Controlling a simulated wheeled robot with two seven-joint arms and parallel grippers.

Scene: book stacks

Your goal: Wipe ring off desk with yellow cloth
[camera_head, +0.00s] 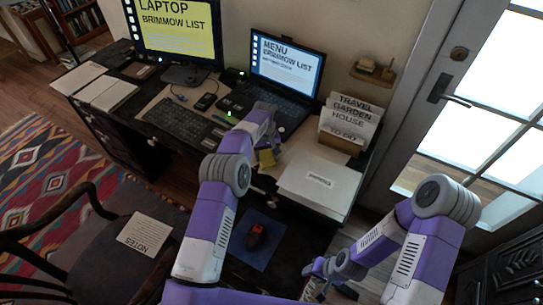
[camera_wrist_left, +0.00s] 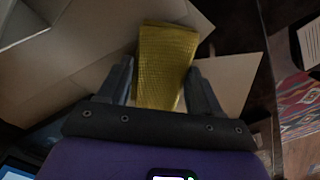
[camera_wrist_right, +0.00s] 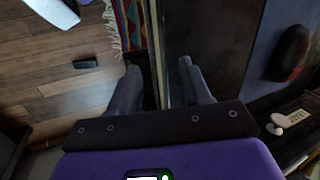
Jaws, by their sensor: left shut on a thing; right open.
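The yellow cloth (camera_head: 266,158) shows at the desk's front middle, just below my left wrist. In the left wrist view the cloth (camera_wrist_left: 166,55) sits between the fingers of my left gripper (camera_wrist_left: 158,72), which is shut on it. The cloth hangs out past the fingertips over pale card or paper. My right gripper (camera_wrist_right: 159,68) is open and empty, low in front of the desk; in the head view it shows at the bottom (camera_head: 316,278). The desk (camera_head: 148,82) is dark and cluttered. I cannot make out a ring on it; my left arm hides part of the top.
A laptop (camera_head: 284,75), a monitor (camera_head: 178,28) and a keyboard (camera_head: 183,122) stand at the back and left. White papers (camera_head: 320,184) and a file box (camera_head: 347,122) fill the right side.

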